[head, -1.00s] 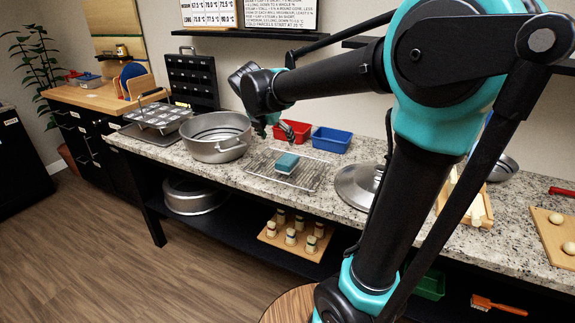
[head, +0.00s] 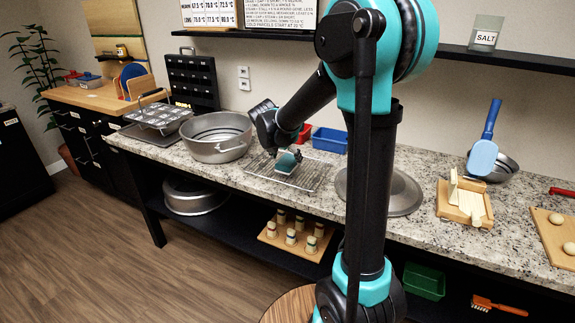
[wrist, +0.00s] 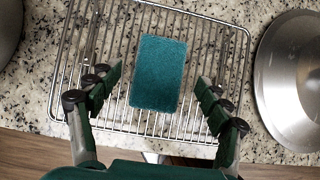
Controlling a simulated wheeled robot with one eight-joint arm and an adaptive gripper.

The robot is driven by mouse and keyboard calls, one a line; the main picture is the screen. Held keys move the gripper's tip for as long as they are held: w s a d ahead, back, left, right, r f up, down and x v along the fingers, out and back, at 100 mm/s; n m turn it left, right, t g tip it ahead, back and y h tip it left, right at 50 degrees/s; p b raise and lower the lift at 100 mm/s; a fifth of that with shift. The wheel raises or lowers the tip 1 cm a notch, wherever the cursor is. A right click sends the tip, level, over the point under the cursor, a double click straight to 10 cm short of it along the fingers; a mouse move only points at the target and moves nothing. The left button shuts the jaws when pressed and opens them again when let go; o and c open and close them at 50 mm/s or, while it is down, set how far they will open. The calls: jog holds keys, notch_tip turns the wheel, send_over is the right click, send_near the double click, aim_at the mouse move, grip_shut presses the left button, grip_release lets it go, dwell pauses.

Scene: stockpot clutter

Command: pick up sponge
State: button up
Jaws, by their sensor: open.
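The sponge (wrist: 158,73) is a teal-green block lying on a wire rack (wrist: 232,33) on the stone counter. In the wrist view it is seen from above, between and a little beyond the two fingers of my gripper (wrist: 152,90). The fingers are spread wide, one to each side, with gaps between them and the sponge. In the head view my gripper (head: 287,153) is right over the sponge (head: 285,163) and partly hides it. Neither finger visibly touches the sponge.
A large metal pot (head: 216,138) stands left of the rack. A round metal lid (head: 405,193) lies to its right, partly behind my arm. A red bin (head: 304,133) and a blue bin (head: 330,140) stand behind.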

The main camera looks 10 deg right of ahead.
aim_at(287, 160)
jog(key=shift+x, duration=1.4)
jog(key=shift+w, duration=0.1)
jog(key=c, duration=1.1)
jog(key=shift+r, duration=0.1)
notch_tip(287, 160, up, 20)
jog(key=shift+f, duration=0.1)
